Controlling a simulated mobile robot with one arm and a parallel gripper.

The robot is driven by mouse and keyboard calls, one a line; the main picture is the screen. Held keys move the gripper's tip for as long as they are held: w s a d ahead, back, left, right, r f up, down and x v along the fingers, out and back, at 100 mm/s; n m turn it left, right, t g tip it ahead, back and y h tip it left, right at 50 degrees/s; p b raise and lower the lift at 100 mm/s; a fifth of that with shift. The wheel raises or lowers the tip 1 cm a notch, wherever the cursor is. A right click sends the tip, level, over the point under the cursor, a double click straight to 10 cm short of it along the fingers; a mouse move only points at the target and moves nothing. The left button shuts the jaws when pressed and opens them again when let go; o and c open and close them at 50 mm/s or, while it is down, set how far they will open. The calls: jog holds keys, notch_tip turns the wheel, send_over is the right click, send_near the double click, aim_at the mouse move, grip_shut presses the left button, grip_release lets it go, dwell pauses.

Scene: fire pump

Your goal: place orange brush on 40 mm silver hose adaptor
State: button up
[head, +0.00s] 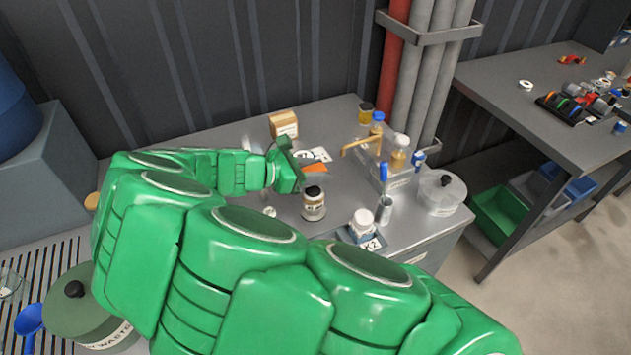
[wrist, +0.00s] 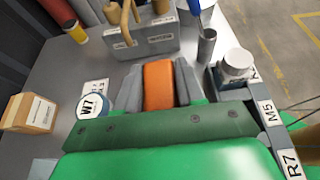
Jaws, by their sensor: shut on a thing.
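My gripper (wrist: 157,85) is shut on an orange block-shaped piece, taken as the orange brush (wrist: 158,86). It sits between the two grey fingers. In the head view, the brush (head: 316,168) shows as an orange patch beside my gripper (head: 306,164), over the grey bench. A plain silver cylinder (head: 384,209) stands upright at the right of the bench. It also shows in the wrist view (wrist: 207,46), ahead and to the right of the brush, apart from it. I cannot tell whether this cylinder is the 40 mm adaptor. The underside of the brush is hidden.
A black-lidded jar (head: 314,204) and a white-lidded jar (head: 362,221) stand near the bench front. A grey rack (head: 398,183) with bottles is behind the cylinder. A cardboard box (head: 284,124) stands at the back; a clear lidded pot (head: 440,194) is at right.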

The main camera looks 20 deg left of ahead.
jog(key=shift+f, duration=1.75)
jog(key=shift+f, duration=0.1)
jog(key=o, duration=1)
jog(key=shift+o, duration=0.2)
jog(key=v, duration=1.2)
